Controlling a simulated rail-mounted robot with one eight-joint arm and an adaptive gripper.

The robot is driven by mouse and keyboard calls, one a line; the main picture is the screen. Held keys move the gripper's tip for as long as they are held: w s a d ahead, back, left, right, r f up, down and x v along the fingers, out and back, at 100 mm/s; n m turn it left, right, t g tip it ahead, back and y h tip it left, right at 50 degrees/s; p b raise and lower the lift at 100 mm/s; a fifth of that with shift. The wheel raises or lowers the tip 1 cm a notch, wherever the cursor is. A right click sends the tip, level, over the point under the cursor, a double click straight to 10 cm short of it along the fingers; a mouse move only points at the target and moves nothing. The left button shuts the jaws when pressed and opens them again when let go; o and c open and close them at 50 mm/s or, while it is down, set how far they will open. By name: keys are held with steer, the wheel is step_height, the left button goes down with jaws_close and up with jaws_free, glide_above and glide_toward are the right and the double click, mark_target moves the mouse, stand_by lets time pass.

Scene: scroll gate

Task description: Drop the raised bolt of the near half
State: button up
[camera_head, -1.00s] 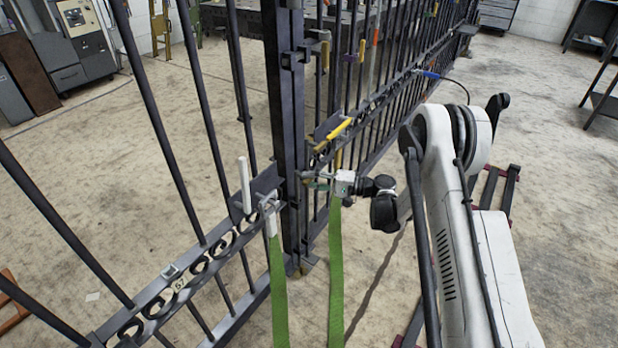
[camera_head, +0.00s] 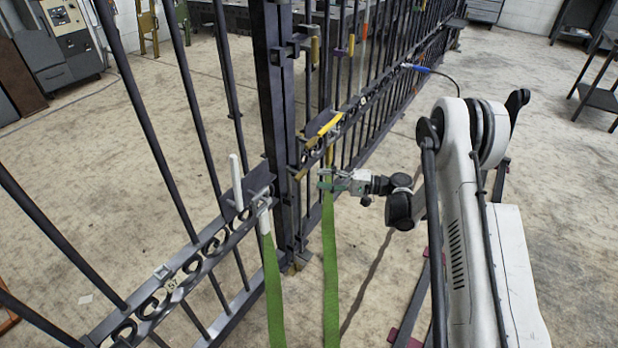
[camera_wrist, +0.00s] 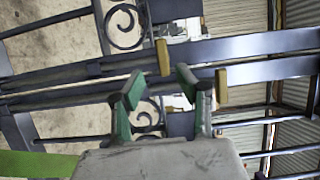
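The near gate half (camera_head: 152,305) runs along the left, with scrollwork in its rail. A white upright handle (camera_head: 237,182) stands at its latch end, beside the dark gate post (camera_head: 272,110). A second white piece (camera_head: 265,217) sits just right of it, above a green strap. I cannot tell which part is the near half's bolt. The far half carries a slanted yellow handle (camera_head: 324,130). My gripper (camera_head: 322,180) is right of the post, apart from it. In the wrist view, its green-padded fingers (camera_wrist: 160,85) are apart with nothing held between them. Two yellow-brown bars (camera_wrist: 163,57) (camera_wrist: 221,87) show beyond the fingers.
Two green straps (camera_head: 275,300) (camera_head: 330,270) hang by the latch area, the right one just below my gripper. A blue-ended cable (camera_head: 415,68) meets the far gate half. The floor right of the gate is mostly clear. Dark shelving (camera_head: 598,92) stands at the far right.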

steer(key=d, duration=0.2)
steer(key=s+d, duration=0.1)
steer(key=d, duration=0.1)
steer(key=shift+d, duration=0.25)
steer(key=shift+w, duration=0.1)
step_height(320, 180, up, 12)
steer(key=s+a+r+h, duration=0.1)
steer(key=a+h, duration=0.1)
steer(key=h, duration=0.2)
steer(key=s+d+r+t+h, duration=0.1)
steer(key=s+d+r+h, duration=0.1)
steer(key=s+r+h, duration=0.5)
steer(key=s+d+r+n+t+h, duration=0.1)
steer(key=s+d+r+h, duration=0.15)
steer(key=s, duration=0.75)
steer(key=s+d+r+t+h, duration=0.15)
steer(key=s+d, duration=0.25)
steer(key=s, duration=0.6)
steer(key=s+d+r+n+h, duration=0.1)
steer(key=s+d+r+h, duration=0.2)
steer(key=s, duration=0.6)
step_height(320, 180, up, 17)
steer(key=p, duration=1.8)
steer(key=shift+s+d+f, duration=0.15)
steer(key=shift+s+d, duration=0.15)
steer(key=shift+d, duration=0.1)
